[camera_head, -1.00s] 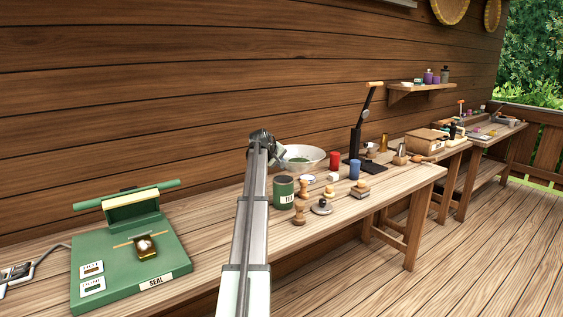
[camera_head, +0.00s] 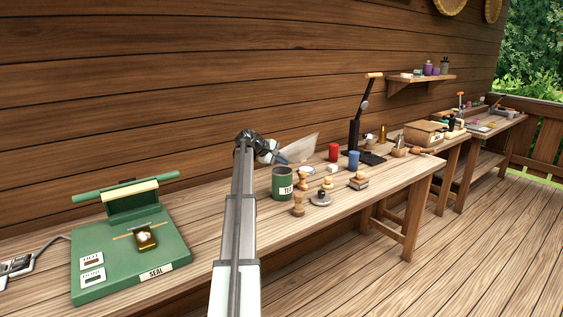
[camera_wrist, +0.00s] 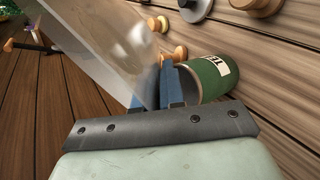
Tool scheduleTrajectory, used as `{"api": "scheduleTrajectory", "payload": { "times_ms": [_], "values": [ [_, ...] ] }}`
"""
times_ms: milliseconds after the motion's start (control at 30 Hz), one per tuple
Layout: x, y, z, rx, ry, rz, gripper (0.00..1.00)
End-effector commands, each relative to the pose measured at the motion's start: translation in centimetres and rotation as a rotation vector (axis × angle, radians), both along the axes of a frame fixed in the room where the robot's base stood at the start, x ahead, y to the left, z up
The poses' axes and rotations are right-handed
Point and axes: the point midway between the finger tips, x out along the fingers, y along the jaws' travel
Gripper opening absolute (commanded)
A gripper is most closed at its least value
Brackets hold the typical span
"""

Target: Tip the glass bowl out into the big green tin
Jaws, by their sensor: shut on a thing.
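The big green tin (camera_head: 283,186), with a white label, stands upright on the bench in front of the bowl and below my gripper. It shows beside the fingers in the wrist view (camera_wrist: 212,75). The inside of the tin and the bowl's contents cannot be made out.
Wooden stamps (camera_head: 298,205) stand close to the tin's right. A red cylinder (camera_head: 334,152), a blue cylinder (camera_head: 353,160) and a black lever press (camera_head: 356,135) stand farther right. A green sealing machine (camera_head: 130,250) is at the left. The plank wall is behind the bench.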

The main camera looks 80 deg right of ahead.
Motion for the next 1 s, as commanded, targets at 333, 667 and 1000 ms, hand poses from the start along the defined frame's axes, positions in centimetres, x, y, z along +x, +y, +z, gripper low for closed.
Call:
{"api": "scheduleTrajectory", "payload": {
  "times_ms": [333, 667, 1000],
  "values": [
    [-0.1, 0.0, -0.2, 0.132, 0.384, 0.001, 0.0],
    [0.4, -0.2, -1.1, 0.257, 0.746, 0.0, 0.0],
    [1.4, -0.5, -1.6, 0.382, 1.115, 0.0, 0.0]
  ]
}}
